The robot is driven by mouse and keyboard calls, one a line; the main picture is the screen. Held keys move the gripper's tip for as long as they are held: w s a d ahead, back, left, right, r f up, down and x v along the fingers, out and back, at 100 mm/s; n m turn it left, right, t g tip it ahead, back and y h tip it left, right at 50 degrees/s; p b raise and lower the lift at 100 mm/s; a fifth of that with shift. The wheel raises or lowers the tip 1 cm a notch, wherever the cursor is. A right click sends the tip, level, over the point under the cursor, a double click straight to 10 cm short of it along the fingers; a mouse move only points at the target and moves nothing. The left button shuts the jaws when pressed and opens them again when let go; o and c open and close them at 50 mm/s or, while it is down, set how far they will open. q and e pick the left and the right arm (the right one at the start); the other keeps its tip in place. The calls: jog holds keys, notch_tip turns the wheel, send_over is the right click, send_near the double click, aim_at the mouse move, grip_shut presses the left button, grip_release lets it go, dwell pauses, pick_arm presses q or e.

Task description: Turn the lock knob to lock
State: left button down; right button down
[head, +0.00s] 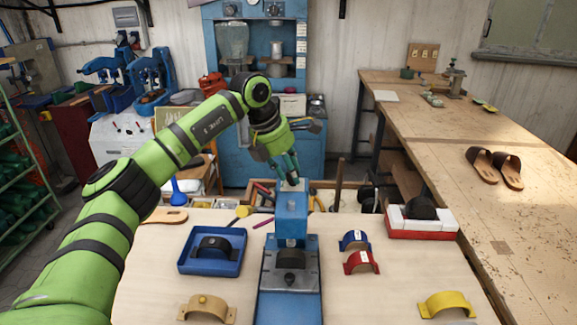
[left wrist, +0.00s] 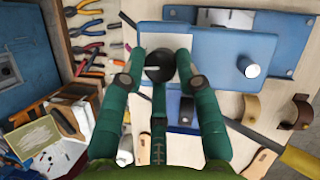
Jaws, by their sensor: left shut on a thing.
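The blue press (head: 291,212) stands at the middle of the light wooden table, and its blue body (left wrist: 215,55) fills the upper middle of the left wrist view. The lock knob (left wrist: 160,67) is round and black with a pale mark on it, at the press's far end. My left gripper (head: 291,178) is at the top of the press. My right gripper is not in view.
A blue tray (head: 184,266) with a black arched piece stands left of the press. Blue (head: 355,241) and red (head: 361,263) arched pieces lie to its right, near a red and white box (head: 421,232). Pliers (left wrist: 90,28) and other tools lie behind the press.

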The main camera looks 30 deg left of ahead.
pick_arm(q)
jog(key=shift+w+d+r+m+h, duration=0.2)
jog(key=shift+r+m+h, duration=0.15)
jog(key=shift+m, duration=0.25)
jog(key=c, duration=0.9)
grip_release()
jog(key=shift+c, duration=0.2)
jog(key=shift+d+f, duration=0.1)
jog(key=shift+f, duration=0.05)
jog(key=shift+s+a+r, duration=0.1)
jog(key=shift+a+r, duration=0.1)
jog(key=shift+r, duration=0.05)
jog(key=v, duration=1.1)
jog(key=shift+d+r, duration=0.25)
jog(key=shift+r, duration=0.05)
